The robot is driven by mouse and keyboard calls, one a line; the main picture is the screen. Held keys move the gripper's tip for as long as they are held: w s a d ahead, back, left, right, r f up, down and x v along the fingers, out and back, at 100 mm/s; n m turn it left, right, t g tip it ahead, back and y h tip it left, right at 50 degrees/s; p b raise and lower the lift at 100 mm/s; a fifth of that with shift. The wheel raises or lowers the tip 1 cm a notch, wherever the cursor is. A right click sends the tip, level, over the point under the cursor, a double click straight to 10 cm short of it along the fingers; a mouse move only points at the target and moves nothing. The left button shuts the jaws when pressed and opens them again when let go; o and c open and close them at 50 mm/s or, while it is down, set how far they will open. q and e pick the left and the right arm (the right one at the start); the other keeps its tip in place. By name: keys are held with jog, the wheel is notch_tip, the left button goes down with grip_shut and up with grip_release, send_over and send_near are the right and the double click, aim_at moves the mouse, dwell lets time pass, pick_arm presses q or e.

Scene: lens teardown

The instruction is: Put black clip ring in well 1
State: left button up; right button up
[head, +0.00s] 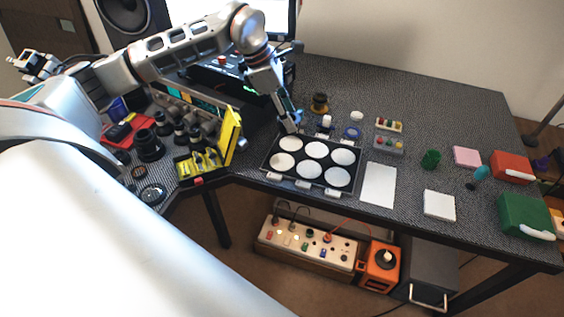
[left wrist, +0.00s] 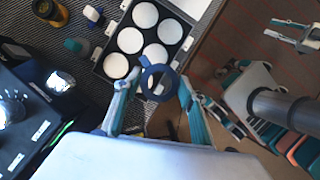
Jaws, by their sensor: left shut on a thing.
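My left gripper (head: 291,124) is over the back left edge of the black tray (head: 264,167), which has several round white wells. In the left wrist view, its fingers (left wrist: 159,83) are shut on a dark ring, the black clip ring (left wrist: 146,88), held upright enough to see through its hole. The ring looks bluish there. The ring is above the tray (left wrist: 101,67), near its edge, and not inside a well. No well number is readable. In the head view the ring is hidden or too small to tell. My right gripper (left wrist: 287,30) shows in the left wrist view with its fingers apart and empty.
A yellow open case (head: 232,137) and black lens parts (head: 148,146) stand left of the tray. A black box stands behind my left gripper.

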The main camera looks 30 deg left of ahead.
pick_arm(q)
jog(key=w+a+n+t+y, duration=0.1)
jog(key=w+a+n+y, duration=0.1)
jog(key=a+n, duration=0.25)
jog(key=shift+n+h, duration=0.25)
jog(key=shift+h, duration=0.05)
jog(key=f, duration=1.8)
jog(key=shift+s+d+f, duration=0.1)
jog(key=shift+d+f, duration=0.15)
jog(key=shift+d, duration=0.1)
jog(key=o, duration=0.9)
jog(key=shift+f, duration=0.1)
